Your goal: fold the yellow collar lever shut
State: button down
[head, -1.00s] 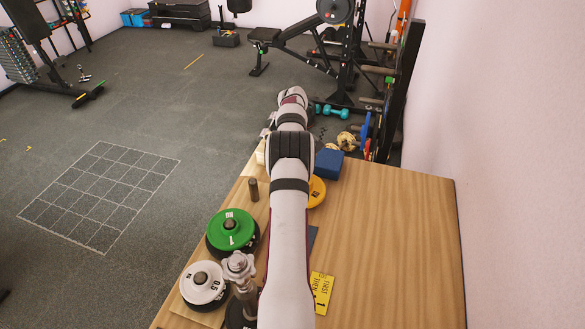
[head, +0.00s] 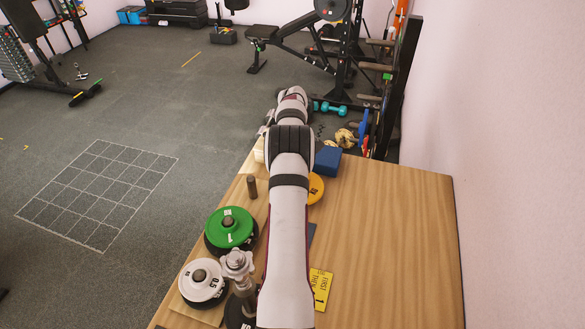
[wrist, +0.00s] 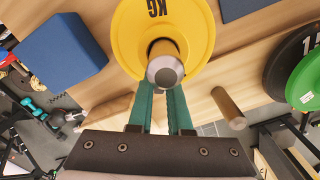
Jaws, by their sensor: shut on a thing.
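A yellow disc plate (wrist: 200,32) marked KG fills the top middle of the wrist view; part of it shows right of my arm in the head view (head: 317,190). A round metal-ended shaft (wrist: 165,70) stands out from its middle toward the camera. In the head view my arm hides the gripper. A silver star-knob collar (head: 237,263) sits on a bar at the near left. I cannot make out a yellow lever.
A green plate (head: 228,240) and a white plate (head: 190,290) lie on the left of the wooden table (head: 390,250). A short peg (head: 251,188) stands near the left edge. A blue block (head: 327,161) is at the far edge. A yellow card (head: 320,285) lies near. The table's right side is clear.

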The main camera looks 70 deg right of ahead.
jog(key=shift+s+a, duration=0.2)
jog(key=shift+s, duration=0.1)
dwell(0.4)
jog(key=c, duration=0.8)
grip_release()
jog(key=shift+o, duration=0.2)
